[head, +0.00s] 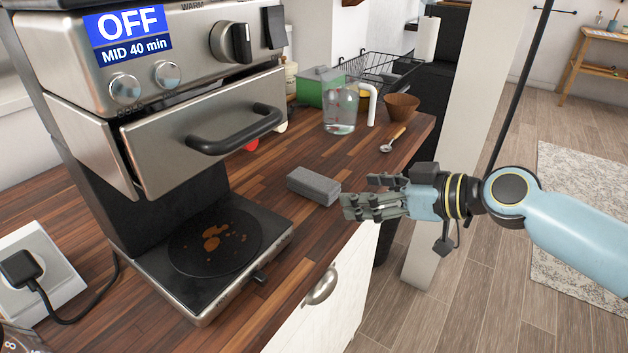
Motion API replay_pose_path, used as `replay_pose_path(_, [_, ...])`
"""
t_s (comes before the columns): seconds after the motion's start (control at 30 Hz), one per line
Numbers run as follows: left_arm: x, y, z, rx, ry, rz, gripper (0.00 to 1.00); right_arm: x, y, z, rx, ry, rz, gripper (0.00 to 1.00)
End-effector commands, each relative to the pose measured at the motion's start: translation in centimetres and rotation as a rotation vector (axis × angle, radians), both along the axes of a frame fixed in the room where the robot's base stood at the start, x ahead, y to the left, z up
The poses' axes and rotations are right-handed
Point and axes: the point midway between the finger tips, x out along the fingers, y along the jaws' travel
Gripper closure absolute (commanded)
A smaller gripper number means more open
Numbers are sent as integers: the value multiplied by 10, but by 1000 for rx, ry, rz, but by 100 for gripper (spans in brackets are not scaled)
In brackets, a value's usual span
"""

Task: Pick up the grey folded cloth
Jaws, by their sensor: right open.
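The grey folded cloth (313,186) lies on the wooden counter, just right of the coffee machine's base, near the counter's front edge. It looks like a small flat grey block. My right gripper (348,196) comes in from the right, with its fingers pointing left toward the cloth. It is open and holds nothing. Its fingertips are close to the cloth's right end; I cannot tell whether they touch it. My left gripper is not in view.
The coffee machine (160,150) with a stained round plate (215,241) stands at the left. A clear pitcher (340,108), a brown bowl (402,106), a spoon (393,139) and a wire rack (375,70) stand farther back. A pale post (455,130) rises behind my right arm.

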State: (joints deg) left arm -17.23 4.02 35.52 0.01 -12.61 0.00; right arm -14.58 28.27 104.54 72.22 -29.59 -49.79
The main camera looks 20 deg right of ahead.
Motion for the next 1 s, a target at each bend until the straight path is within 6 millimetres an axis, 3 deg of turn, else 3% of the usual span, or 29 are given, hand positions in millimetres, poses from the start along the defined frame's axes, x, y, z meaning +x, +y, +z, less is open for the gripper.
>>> replay_pose_path(0.53, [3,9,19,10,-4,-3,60,61,32,-17,3,1,-3,30])
replay_pose_path(0.83, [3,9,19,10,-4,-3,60,65,34,-22,-2,1,-2,30])
replay_pose_path(1.0, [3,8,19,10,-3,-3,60,65,34,-22,-2,1,-2,51])
